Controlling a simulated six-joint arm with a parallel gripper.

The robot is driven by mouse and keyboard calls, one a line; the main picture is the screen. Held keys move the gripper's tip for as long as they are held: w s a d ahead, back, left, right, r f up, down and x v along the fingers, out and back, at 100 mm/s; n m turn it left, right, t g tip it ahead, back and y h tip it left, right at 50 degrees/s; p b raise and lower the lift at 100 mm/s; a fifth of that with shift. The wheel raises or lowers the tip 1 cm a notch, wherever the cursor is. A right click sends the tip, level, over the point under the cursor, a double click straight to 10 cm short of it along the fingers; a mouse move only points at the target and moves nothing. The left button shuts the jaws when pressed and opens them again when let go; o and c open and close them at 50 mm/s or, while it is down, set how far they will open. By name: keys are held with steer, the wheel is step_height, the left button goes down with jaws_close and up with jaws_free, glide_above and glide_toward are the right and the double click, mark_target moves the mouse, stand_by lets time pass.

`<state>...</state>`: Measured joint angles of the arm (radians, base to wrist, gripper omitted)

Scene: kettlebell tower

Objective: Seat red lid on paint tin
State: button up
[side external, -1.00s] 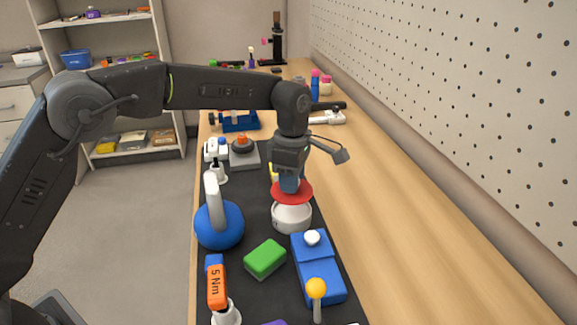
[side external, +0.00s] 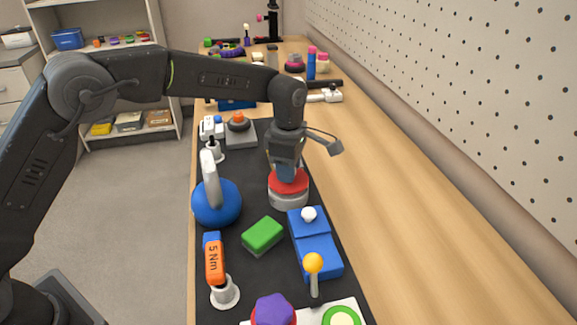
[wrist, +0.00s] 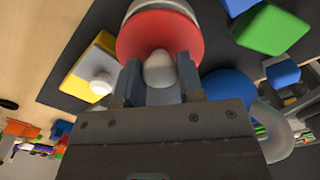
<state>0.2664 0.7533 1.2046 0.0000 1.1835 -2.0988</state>
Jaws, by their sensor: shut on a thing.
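The red lid (side external: 289,182) is a round disc just over the white paint tin (side external: 289,201) on the dark mat. It looks level and touches or nearly touches the tin's top; I cannot tell whether it sits flush all round. My gripper (side external: 287,172) is above the lid, pointing down. In the wrist view the fingers (wrist: 159,74) are shut on the lid's pale knob (wrist: 158,68). The red disc (wrist: 150,33) spreads beyond them there, with a pale strip of tin (wrist: 165,6) past its far edge. The tin's opening is hidden under the lid.
A blue kettlebell (side external: 217,204) stands left of the tin. A green block (side external: 262,235) and a blue box with a white knob (side external: 318,252) are nearer the camera. An orange 5 Nm tool (side external: 214,262) stands front left. The wooden bench (side external: 390,210) to the right is clear.

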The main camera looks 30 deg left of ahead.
steer(key=shift+f, duration=0.85)
steer(key=o, duration=1)
steer(key=shift+c, duration=0.5)
steer(key=shift+r, duration=3)
